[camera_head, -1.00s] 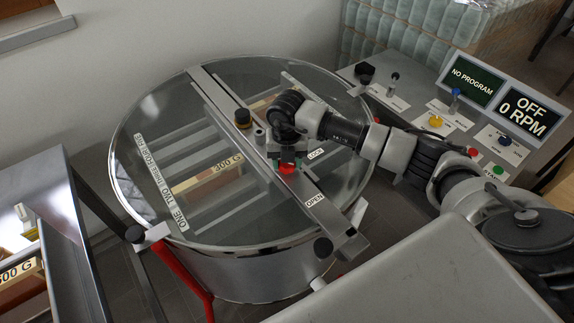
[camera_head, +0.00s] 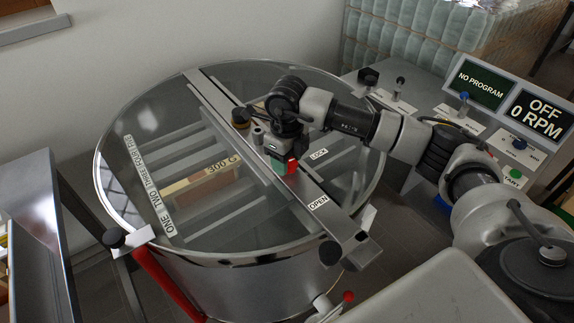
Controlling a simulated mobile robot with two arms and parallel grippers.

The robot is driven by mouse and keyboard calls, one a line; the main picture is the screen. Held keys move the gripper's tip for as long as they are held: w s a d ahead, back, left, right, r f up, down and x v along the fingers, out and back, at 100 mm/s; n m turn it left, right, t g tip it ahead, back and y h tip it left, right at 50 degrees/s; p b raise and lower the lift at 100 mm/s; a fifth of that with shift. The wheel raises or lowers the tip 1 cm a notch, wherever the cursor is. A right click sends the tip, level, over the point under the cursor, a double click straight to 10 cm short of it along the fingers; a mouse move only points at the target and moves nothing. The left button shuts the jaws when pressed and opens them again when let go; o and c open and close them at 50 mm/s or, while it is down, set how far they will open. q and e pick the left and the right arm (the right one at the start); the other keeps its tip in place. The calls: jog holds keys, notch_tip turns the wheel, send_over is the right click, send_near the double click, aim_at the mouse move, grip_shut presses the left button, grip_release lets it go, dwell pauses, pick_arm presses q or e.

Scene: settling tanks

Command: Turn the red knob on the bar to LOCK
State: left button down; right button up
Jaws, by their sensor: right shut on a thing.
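The metal bar (camera_head: 325,213) runs across the clear round lid of the drum (camera_head: 250,282). The red knob (camera_head: 292,165) is on the bar, partly hidden under my right gripper (camera_head: 284,160). My right gripper points down and is shut on the knob. The LOCK label (camera_head: 319,153) lies just up and to the right of the knob. The OPEN label (camera_head: 318,202) lies below and to the right of it. Which label the knob points to is hidden by the gripper. My left gripper is not in view.
The control panel at the right has a screen (camera_head: 537,114) reading OFF 0 RPM.

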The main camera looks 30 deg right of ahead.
jog(key=shift+n+b, duration=0.5)
jog(key=shift+n, duration=0.2)
jog(key=shift+r, duration=0.1)
jog(key=o, duration=0.9)
notch_tip(320, 180, up, 11)
jog(key=shift+f+b, duration=0.15)
jog(key=shift+b, duration=0.8)
